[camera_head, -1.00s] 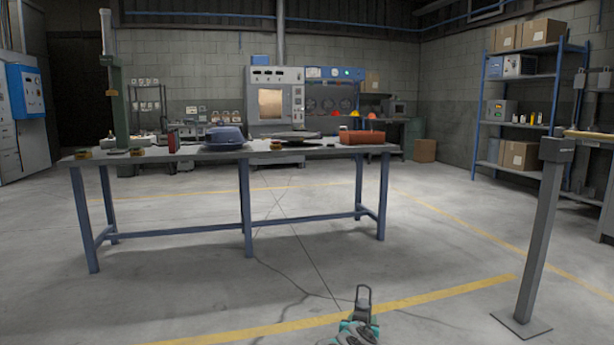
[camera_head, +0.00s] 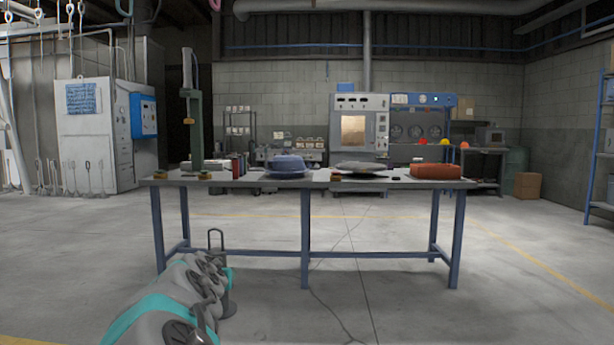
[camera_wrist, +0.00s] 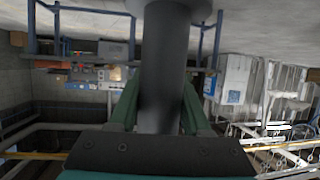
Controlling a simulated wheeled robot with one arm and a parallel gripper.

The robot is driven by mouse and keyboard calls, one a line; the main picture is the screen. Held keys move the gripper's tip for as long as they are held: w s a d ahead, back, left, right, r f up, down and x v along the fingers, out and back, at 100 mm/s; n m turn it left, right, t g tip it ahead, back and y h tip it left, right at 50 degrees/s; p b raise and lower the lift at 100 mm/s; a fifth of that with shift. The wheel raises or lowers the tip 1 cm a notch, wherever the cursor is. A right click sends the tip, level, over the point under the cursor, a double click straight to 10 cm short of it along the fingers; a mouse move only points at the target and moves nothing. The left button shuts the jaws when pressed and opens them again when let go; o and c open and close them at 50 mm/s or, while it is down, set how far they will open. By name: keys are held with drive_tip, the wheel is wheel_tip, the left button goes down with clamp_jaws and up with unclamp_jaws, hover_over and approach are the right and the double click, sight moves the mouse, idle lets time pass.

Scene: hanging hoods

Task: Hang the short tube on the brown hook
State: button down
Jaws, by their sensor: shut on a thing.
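My gripper (camera_wrist: 160,112) is shut on a dark grey tube, the short tube (camera_wrist: 165,70), which runs through the middle of the wrist view between the green fingers. Several hanging hooks (camera_head: 70,12) show at the top left, in white, teal and pink. I cannot make out a brown one among them.
A blue-legged worktable (camera_head: 305,235) stands ahead, with a blue tub (camera_head: 287,166) and a red-brown block (camera_head: 436,171) on it. Several looped items (camera_head: 65,178) stand on the floor by a grey cabinet (camera_head: 100,135) at the left. The floor right of my arm is clear.

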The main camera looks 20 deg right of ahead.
drive_tip(key=shift+n+y, duration=0.3)
drive_tip(key=shift+y, duration=0.1)
drive_tip(key=s+r, duration=0.1)
drive_tip(key=r, duration=0.4)
drive_tip(key=s+r, duration=0.1)
drive_tip(key=r, duration=0.4)
drive_tip(key=s+a+r, duration=0.1)
drive_tip(key=r, duration=0.4)
drive_tip(key=shift+s+p, duration=0.1)
drive_tip(key=shift+p, duration=0.3)
drive_tip(key=s+d+r+p, duration=0.1)
drive_tip(key=s+d+r, duration=0.3)
drive_tip(key=s+r, duration=0.5)
drive_tip(key=s+d+r, duration=0.5)
drive_tip(key=s+r, duration=0.2)
drive_tip(key=r, duration=0.3)
drive_tip(key=s+d+r+p, duration=0.1)
drive_tip(key=s+d+r, duration=0.3)
drive_tip(key=s+r, duration=0.5)
drive_tip(key=w+d+n+y, duration=0.1)
drive_tip(key=w+d, duration=0.1)
drive_tip(key=w, duration=0.6)
drive_tip(key=shift+d+r+p, duration=0.2)
drive_tip(key=shift+p, duration=0.1)
drive_tip(key=shift+w+d, duration=0.2)
drive_tip(key=shift+w, duration=0.4)
drive_tip(key=shift+w+d, duration=0.15)
drive_tip(key=shift+w, duration=0.35)
drive_tip(key=shift+w+d, duration=0.15)
drive_tip(key=shift+w, duration=0.35)
